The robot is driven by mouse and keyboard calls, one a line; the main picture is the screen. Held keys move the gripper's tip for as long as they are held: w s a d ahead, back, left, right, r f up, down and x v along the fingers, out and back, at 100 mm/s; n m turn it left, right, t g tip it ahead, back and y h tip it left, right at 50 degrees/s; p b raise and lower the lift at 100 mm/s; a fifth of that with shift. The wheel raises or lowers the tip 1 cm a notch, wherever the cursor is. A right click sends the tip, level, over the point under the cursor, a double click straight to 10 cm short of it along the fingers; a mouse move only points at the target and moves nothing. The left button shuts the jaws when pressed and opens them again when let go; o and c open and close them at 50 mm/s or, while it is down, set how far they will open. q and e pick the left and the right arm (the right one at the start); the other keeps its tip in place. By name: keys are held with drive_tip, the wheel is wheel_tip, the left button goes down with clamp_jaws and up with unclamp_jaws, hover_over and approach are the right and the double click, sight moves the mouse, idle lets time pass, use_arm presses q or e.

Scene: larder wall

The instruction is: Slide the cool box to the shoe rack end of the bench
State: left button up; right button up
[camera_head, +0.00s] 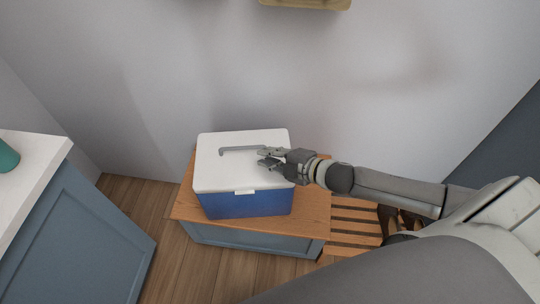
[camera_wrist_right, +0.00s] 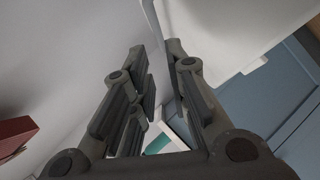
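The cool box (camera_head: 245,203) has a blue body and a white lid (camera_head: 215,175), and stands on the wooden-topped bench (camera_head: 312,225). A grey handle (camera_head: 238,150) lies along the lid. My right gripper (camera_head: 262,158) is over the right part of the lid, by the handle's right end; I cannot tell whether it touches. In the right wrist view the fingers (camera_wrist_right: 155,50) are apart with nothing seen between them, and the white lid (camera_wrist_right: 225,30) is beside the right finger. The slatted shoe rack (camera_head: 352,228) is right of the bench. My left gripper is out of view.
A white-topped blue cabinet (camera_head: 85,235) with a teal object (camera_head: 7,156) stands at the left. The wall (camera_head: 150,80) is close behind the bench. A wooden shelf (camera_head: 310,4) is on the wall above. Bare bench top shows right of the box.

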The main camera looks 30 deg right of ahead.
sight(245, 157)
drive_tip(key=shift+d+n, duration=0.1)
drive_tip(key=shift+n, duration=0.2)
drive_tip(key=shift+w, duration=0.15)
drive_tip(key=x, duration=1)
drive_tip(key=shift+w+a+f, duration=0.1)
drive_tip(key=shift+w+a, duration=0.1)
drive_tip(key=shift+a, duration=0.05)
clamp_jaws()
